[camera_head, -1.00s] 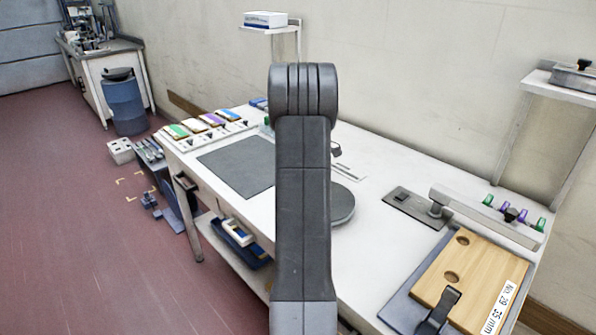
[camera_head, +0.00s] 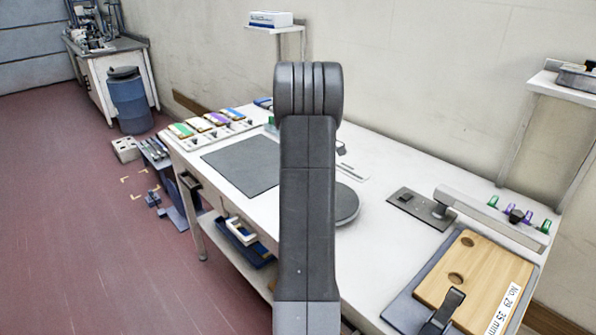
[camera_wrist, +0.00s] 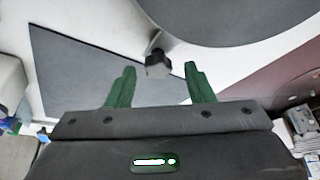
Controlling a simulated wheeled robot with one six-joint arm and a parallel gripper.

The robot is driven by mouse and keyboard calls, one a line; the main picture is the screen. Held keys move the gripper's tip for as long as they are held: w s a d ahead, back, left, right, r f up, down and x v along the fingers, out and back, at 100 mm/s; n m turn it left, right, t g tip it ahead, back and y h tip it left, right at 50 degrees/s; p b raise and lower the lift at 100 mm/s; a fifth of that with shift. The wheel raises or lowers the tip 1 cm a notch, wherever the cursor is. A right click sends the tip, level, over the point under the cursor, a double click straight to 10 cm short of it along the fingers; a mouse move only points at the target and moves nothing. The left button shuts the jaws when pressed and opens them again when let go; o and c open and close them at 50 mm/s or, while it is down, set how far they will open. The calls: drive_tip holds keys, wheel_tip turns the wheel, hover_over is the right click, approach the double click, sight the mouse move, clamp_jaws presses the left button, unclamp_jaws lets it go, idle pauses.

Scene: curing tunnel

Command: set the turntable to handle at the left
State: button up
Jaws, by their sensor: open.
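The turntable is a round grey disc (camera_head: 346,204), partly hidden behind my arm in the head view. In the wrist view its disc (camera_wrist: 235,18) fills the top. Its handle, a short bar with a dark knob (camera_wrist: 157,64), sticks out from the disc's edge. My gripper (camera_wrist: 160,70) has two green fingers, open and empty. The knob appears between and just beyond the fingertips, with a gap on both sides. I cannot tell its depth from the fingers. In the head view my gripper and the handle are hidden by my arm.
A dark grey mat (camera_head: 241,164) lies on the white bench, left of the turntable; it also shows in the wrist view (camera_wrist: 80,70). Coloured blocks (camera_head: 207,122) line the bench's far left end. A wooden board (camera_head: 474,278) and a grey lever arm (camera_head: 490,217) stand at the right.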

drive_tip(key=v, duration=1.3)
drive_tip(key=shift+r, duration=0.2)
drive_tip(key=x, duration=1.3)
drive_tip(key=shift+a+f, duration=0.1)
drive_tip(key=shift+f, duration=0.25)
drive_tip(key=w+v, duration=0.1)
drive_tip(key=v, duration=1.3)
drive_tip(key=shift+m, duration=0.4)
drive_tip(key=x, duration=1.3)
drive_tip(key=shift+s+f, duration=0.15)
drive_tip(key=shift+f, duration=0.3)
drive_tip(key=shift+w+d+m+t+p, duration=0.25)
drive_tip(key=shift+d+m+t+p, duration=0.05)
drive_tip(key=shift+d+m, duration=0.1)
drive_tip(key=shift+s, duration=0.15)
